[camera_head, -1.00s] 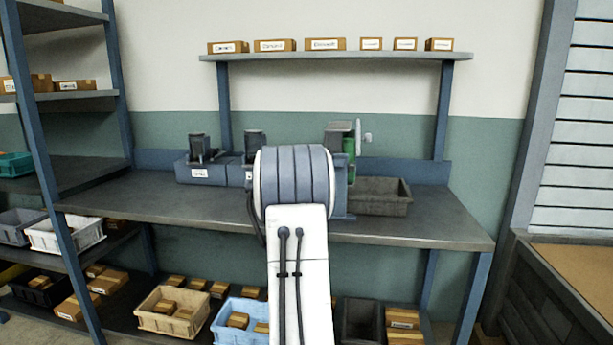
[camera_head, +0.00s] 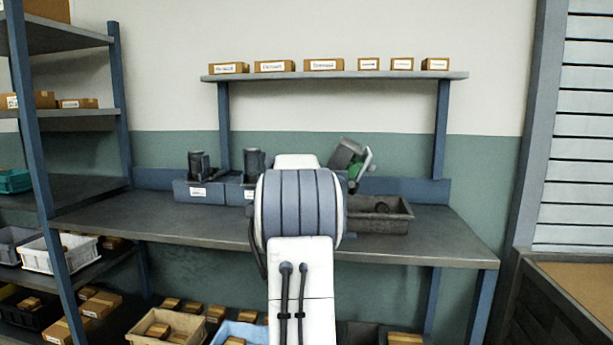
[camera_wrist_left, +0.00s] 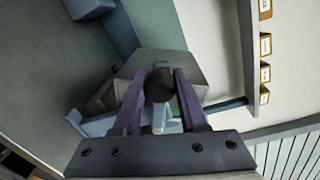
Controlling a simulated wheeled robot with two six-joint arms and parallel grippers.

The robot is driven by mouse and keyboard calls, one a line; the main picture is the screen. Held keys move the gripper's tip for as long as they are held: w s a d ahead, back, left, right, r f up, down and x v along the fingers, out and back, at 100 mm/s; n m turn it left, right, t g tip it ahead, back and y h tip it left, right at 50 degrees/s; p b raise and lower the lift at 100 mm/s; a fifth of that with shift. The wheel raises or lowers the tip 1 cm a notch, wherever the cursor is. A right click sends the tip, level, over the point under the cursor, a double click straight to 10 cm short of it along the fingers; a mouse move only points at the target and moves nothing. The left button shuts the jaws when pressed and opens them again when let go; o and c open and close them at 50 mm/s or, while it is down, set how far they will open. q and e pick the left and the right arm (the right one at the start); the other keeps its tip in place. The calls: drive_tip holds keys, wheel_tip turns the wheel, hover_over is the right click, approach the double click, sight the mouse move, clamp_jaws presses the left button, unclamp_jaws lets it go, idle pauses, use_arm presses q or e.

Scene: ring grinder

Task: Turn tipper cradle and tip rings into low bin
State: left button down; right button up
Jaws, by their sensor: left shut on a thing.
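The tipper cradle (camera_head: 347,154), a grey box with a green side (camera_head: 359,168), is tilted over to the right in the head view. The low bin (camera_head: 388,226), a dark grey open tray, sits on the bench below and right of it. A dark rounded thing (camera_head: 382,207), perhaps a ring, shows inside the bin. In the wrist view my left gripper (camera_wrist_left: 161,80) is shut on a dark round knob (camera_wrist_left: 159,86), in front of the grey cradle body (camera_wrist_left: 190,66). My arm hides this gripper in the head view. My right gripper is not in view.
Two dark fixtures (camera_head: 198,163) (camera_head: 254,163) stand on blue-grey boxes at the bench's back left. The bench top (camera_head: 440,232) is clear right of the bin. A shelf (camera_head: 340,76) with several labelled boxes is above. A rack stands at the left.

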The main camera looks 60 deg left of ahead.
use_arm(q)
drive_tip(key=shift+w+d+r+m+b, duration=0.35)
drive_tip(key=shift+w+r+m, duration=0.1)
drive_tip(key=shift+r+m, duration=0.4)
drive_tip(key=shift+w+d, duration=0.1)
drive_tip(key=shift+c, duration=2.3)
unclamp_jaws()
drive_tip(key=shift+f, duration=0.1)
drive_tip(key=shift+s, duration=0.25)
drive_tip(key=b+v, duration=0.2)
drive_tip(key=v, duration=0.8)
drive_tip(key=shift+w+d, duration=0.1)
